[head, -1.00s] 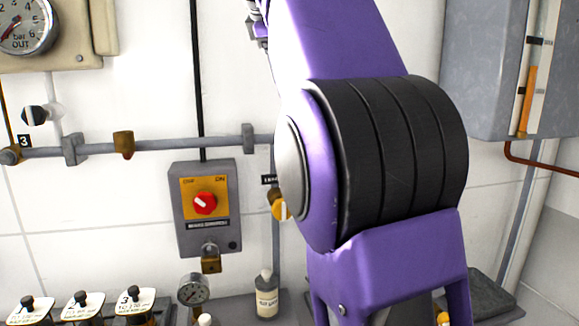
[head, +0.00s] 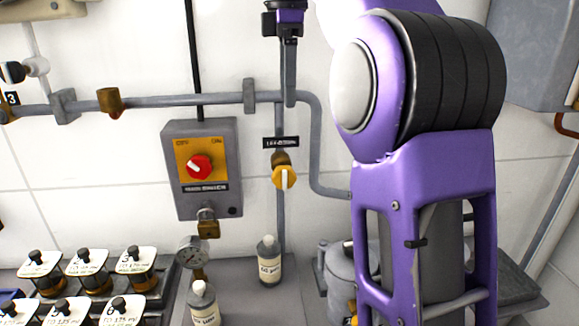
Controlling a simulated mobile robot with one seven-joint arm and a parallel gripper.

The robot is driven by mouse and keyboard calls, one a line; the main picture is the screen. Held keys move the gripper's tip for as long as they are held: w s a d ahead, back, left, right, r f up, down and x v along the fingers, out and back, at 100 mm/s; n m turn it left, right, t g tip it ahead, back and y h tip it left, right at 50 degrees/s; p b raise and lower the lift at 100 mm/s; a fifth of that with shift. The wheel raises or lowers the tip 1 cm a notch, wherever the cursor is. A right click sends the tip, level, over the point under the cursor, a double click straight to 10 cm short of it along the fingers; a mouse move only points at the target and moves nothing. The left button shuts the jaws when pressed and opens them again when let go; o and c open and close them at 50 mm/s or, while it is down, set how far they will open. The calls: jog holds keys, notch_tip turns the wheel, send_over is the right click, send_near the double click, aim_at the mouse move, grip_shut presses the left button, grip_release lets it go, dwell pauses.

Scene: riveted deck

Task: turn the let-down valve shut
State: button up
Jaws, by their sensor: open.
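The let-down valve (head: 284,177) is a round yellow knob with a pale pointer mark standing nearly upright, on a brass body on a vertical grey pipe. A small black label (head: 281,142), too blurred to read surely, sits just above it. My gripper (head: 289,98) hangs down from the top edge above the valve, in front of the pipework and apart from the knob. It is open and empty, though it shows nearly edge-on, so the gap between its fingers is hard to see.
A grey switch box (head: 224,150) with a red knob and padlock is left of the valve. A horizontal pipe (head: 180,100) crosses the wall. Bottles (head: 269,262), a gauge (head: 191,251) and lidded jars (head: 87,268) stand below. My purple arm covers the right side.

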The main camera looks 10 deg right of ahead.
aim_at(288, 167)
notch_tip(288, 167, down, 16)
dwell(0.6)
grip_shut()
